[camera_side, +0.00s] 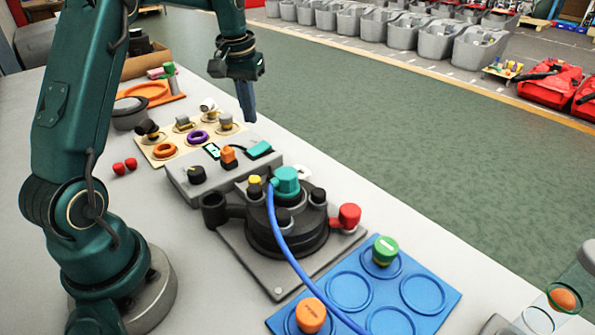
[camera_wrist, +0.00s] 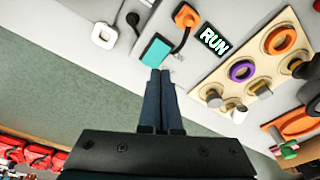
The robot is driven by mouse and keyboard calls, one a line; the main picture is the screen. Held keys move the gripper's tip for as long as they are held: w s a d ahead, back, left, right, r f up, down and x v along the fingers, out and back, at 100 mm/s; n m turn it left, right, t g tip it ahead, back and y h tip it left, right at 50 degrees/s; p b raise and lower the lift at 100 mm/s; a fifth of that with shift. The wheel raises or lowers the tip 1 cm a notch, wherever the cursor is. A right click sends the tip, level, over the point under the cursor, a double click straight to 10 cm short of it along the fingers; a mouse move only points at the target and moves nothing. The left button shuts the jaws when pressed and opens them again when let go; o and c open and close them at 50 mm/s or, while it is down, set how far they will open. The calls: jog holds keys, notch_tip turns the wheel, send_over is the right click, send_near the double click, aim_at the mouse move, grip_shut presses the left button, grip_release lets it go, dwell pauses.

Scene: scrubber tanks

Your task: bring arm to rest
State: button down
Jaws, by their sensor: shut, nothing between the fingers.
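My gripper (camera_side: 248,112) hangs above the far side of the table, pointing down, near the grey control box (camera_side: 227,184). Its fingers are together and hold nothing. In the wrist view the shut fingers (camera_wrist: 160,75) show at the centre, with a teal block (camera_wrist: 157,49) on the box just beyond their tips. The teal block also shows in the side view (camera_side: 259,149). A lit "RUN" display (camera_wrist: 215,40) is on the box. My gripper looks apart from everything, though its exact height cannot be told.
A round dark fixture (camera_side: 270,240) with a teal cap (camera_side: 286,179) and blue hose stands in front. A blue tray (camera_side: 425,318) holds green and orange caps. A beige board (camera_side: 165,148) with rings and knobs lies behind the box. Green floor (camera_side: 400,130) is beyond.

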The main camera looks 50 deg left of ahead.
jog(key=s+d+r+m+t, duration=0.3)
jog(key=s+d+r, duration=0.2)
jog(key=d+r, duration=0.6)
jog(key=s+d+f+m, duration=0.1)
jog(key=s+d+f, duration=0.2)
jog(key=s, duration=0.3)
jog(key=s+d+f+m+t, duration=0.1)
jog(key=s+d+f+m, duration=0.1)
jog(key=s+d+f, duration=0.2)
jog(key=s, duration=0.2)
jog(key=shift+s+d+h, duration=0.25)
jog(key=shift+s+h, duration=0.05)
jog(key=shift+h, duration=0.1)
